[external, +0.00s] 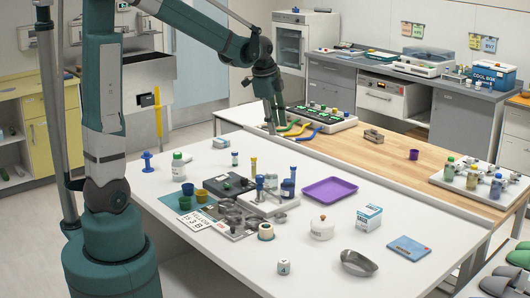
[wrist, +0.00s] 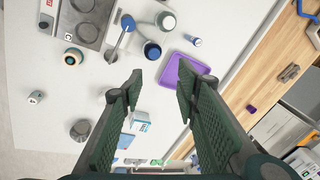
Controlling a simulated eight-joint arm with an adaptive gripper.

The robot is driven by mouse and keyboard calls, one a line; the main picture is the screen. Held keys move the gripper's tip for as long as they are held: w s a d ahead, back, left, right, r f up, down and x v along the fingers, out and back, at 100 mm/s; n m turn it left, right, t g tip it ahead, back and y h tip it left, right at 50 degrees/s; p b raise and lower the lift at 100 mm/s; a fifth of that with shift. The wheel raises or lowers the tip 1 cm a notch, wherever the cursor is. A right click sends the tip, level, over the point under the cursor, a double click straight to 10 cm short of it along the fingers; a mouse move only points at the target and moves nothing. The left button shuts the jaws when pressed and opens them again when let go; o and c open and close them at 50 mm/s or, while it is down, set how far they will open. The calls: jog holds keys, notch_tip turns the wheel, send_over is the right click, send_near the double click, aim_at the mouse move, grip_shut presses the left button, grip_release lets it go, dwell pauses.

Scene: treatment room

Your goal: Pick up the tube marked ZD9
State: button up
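No ZD9 mark is legible in either view. Several tubes stand on the white table in the external view: a green-capped tube (external: 235,158), a yellow-capped tube (external: 253,165) and a blue-capped tube (external: 292,173). In the wrist view a small blue-capped tube (wrist: 193,40) lies beyond my fingertips, near the purple tray's upper edge. My gripper (external: 275,122) hangs above the tables, pointing down. In the wrist view my gripper (wrist: 161,77) shows its two fingers wide apart, with nothing between them.
A purple tray (external: 330,189) lies on the white table. Grey equipment (external: 238,216), jars and cups crowd its left and middle. The wooden table (external: 350,151) adjoins behind.

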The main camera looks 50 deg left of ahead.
aim_at(293, 166)
jog(key=w+a+f+m+g, duration=0.1)
jog(key=w+a+f+m, duration=0.1)
jog(key=w+f, duration=0.3)
jog(key=w+a+f+m+g+b, duration=0.1)
jog(key=w+a+f+m, duration=0.2)
jog(key=w+f, duration=0.3)
jog(key=w+a+f+m, duration=0.2)
jog(key=w+f, duration=0.3)
jog(key=f, duration=0.5)
jog(key=shift+w+a+f+m+g+b, duration=0.15)
jog(key=shift+w+f+m+g+b, duration=0.2)
jog(key=shift+m, duration=0.55)
jog(key=shift+w+a+f, duration=0.2)
jog(key=shift+w+f, duration=0.05)
jog(key=shift+f, duration=0.3)
jog(key=shift+f, duration=0.15)
jog(key=shift+f, duration=1.15)
jog(key=shift+f, duration=0.15)
jog(key=shift+s+d+f+b, duration=0.1)
jog(key=shift+f+b, duration=0.1)
jog(key=shift+f, duration=1.05)
jog(key=shift+d+f+b, duration=0.1)
jog(key=shift+f+b, duration=0.1)
jog(key=shift+f, duration=1)
jog(key=c, duration=0.9)
